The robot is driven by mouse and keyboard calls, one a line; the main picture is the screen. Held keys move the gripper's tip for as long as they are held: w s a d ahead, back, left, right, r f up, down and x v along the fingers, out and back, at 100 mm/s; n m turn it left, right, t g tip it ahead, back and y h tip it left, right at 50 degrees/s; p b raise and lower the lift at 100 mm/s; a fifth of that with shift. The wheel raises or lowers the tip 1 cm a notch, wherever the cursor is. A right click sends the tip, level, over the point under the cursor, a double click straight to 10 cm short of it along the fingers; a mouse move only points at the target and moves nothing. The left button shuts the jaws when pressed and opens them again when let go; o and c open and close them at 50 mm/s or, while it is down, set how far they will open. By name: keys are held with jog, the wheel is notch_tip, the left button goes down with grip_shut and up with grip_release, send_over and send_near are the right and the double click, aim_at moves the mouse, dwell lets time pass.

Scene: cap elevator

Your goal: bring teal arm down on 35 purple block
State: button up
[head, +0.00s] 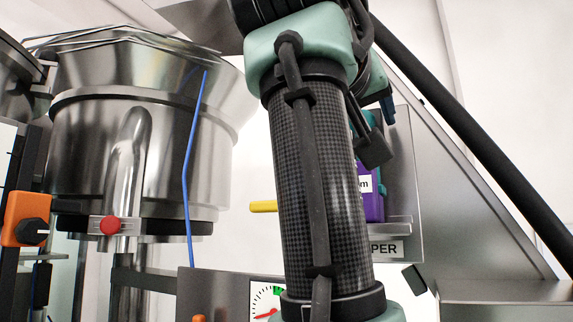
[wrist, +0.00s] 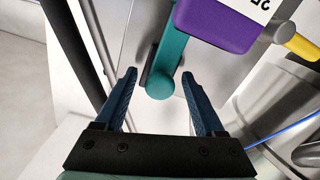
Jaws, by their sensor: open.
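The teal arm (wrist: 170,52) runs between the two dark blue fingers of my gripper (wrist: 159,75) in the wrist view. Its rounded end lies between the fingers, with a visible gap on each side. My gripper is open. The purple block (wrist: 212,27) with a white label sits to the right of the teal arm; the label is upside down and cut by the picture edge. In the head view the purple block (head: 376,204) is partly hidden behind my arm, its label showing only "m". Most of the teal arm is hidden there.
A yellow bar (wrist: 300,44) sticks out beside the purple block and also shows in the head view (head: 263,206). A metal panel (head: 406,160) stands behind the block. A large steel bowl (head: 140,140) is on the left, with a thin blue tube (head: 188,160) before it.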

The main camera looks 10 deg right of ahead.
jog(key=b+v, duration=0.7)
jog(key=v, duration=0.6)
